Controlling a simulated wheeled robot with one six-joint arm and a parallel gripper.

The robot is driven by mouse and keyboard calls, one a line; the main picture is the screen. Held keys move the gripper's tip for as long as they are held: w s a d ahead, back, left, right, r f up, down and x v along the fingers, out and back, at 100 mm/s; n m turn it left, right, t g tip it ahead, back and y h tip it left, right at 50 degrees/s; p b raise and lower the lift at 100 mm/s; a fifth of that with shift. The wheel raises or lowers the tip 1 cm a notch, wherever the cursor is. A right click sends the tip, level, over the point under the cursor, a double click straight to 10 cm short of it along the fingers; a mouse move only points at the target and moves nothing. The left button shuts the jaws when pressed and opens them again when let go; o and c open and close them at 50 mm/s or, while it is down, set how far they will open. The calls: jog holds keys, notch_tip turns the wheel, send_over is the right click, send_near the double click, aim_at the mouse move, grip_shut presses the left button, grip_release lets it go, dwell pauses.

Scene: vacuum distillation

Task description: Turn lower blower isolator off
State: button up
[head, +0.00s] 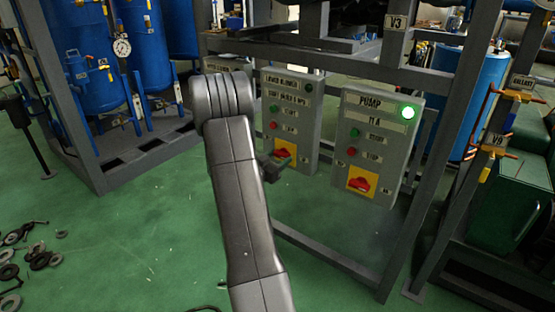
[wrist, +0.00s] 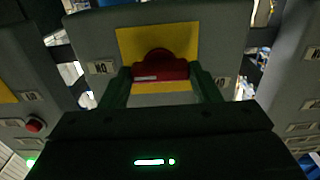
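The lower blower panel (head: 291,108) is a grey box left of the pump panel in the head view. Its isolator is a red knob on a yellow plate (head: 284,148), partly hidden by my gripper (head: 275,167). In the wrist view the red isolator knob (wrist: 160,69) sits on its yellow plate (wrist: 208,45), with its bar lying across the picture. My gripper's green fingers (wrist: 161,82) are open, one near each end of the bar. I cannot tell whether they touch it. The lamp (head: 308,87) on the lower blower panel looks dark.
Grey frame posts (head: 440,165) stand around the panels. Loose rings (head: 38,258) lie on the green floor at left.

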jog(key=shift+r+n+p, duration=0.1)
jog(key=shift+n+p, duration=0.3)
jog(key=shift+p, duration=0.3)
jog(key=n+p, duration=0.2)
jog(key=p, duration=0.2)
jog(key=shift+r+n, duration=0.15)
jog(key=shift+n, duration=0.25)
jog(key=n+p, duration=0.8)
jog(key=n, duration=0.3)
jog(key=n+p, duration=0.2)
jog(key=n, duration=0.1)
jog(key=shift+f, duration=0.25)
jog(key=shift+n, duration=0.3)
jog(key=o, duration=1)
